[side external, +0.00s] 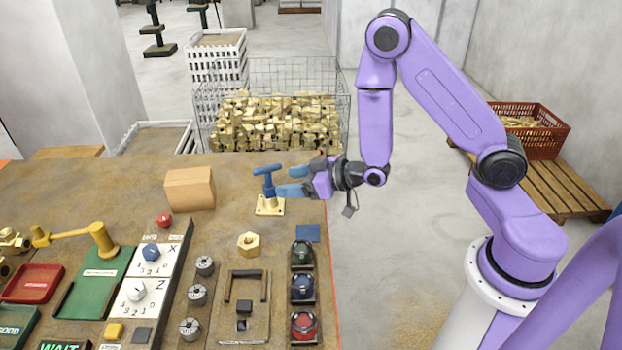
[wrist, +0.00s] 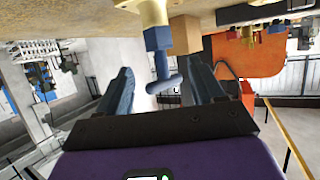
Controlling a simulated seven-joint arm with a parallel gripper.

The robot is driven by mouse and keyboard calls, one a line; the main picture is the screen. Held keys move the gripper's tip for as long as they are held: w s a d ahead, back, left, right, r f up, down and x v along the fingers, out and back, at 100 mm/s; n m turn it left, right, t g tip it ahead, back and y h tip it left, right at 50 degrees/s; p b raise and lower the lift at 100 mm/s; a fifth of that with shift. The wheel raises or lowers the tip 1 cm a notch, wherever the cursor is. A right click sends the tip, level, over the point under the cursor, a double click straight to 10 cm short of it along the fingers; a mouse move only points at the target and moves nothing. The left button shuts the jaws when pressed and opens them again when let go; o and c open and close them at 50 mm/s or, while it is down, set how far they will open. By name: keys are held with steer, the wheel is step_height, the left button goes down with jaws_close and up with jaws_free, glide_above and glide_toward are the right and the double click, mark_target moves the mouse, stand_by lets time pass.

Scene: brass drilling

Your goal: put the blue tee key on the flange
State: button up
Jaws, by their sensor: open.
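The blue tee key (side external: 268,174) stands upright on the brass flange (side external: 270,209) near the right edge of the bench. Its crossbar is at the top and its lower end meets the flange's raised middle; how deep it sits is hidden. My gripper (side external: 287,181) is open and empty, level, just right of the key. In the wrist view the scene is upside down: the key (wrist: 160,62) hangs from the flange (wrist: 152,12), between and beyond the two blue fingers of my gripper (wrist: 160,66). No contact with the key is visible.
A cardboard-brown block (side external: 190,189) stands left of the flange. A brass nut (side external: 248,244) and a blue square (side external: 308,233) lie nearer the front. Several dials and trays fill the left front. A wire basket of brass parts (side external: 275,115) stands behind the bench.

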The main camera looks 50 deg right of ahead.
steer(key=shift+v, duration=2.45)
steer(key=s+a+r+n+g, duration=0.35)
steer(key=s+a+g, duration=0.35)
steer(key=s, duration=0.4)
steer(key=s+d+r+n+g+h, duration=0.2)
steer(key=s+d, duration=0.1)
steer(key=s, duration=0.4)
steer(key=s+d+r+n+g+h, duration=0.2)
steer(key=s+d+r+g, duration=0.1)
steer(key=s, duration=0.5)
steer(key=shift+s+d+r+n+h, duration=0.2)
steer(key=shift+d+r+n+h, duration=0.1)
steer(key=shift+d+n, duration=0.05)
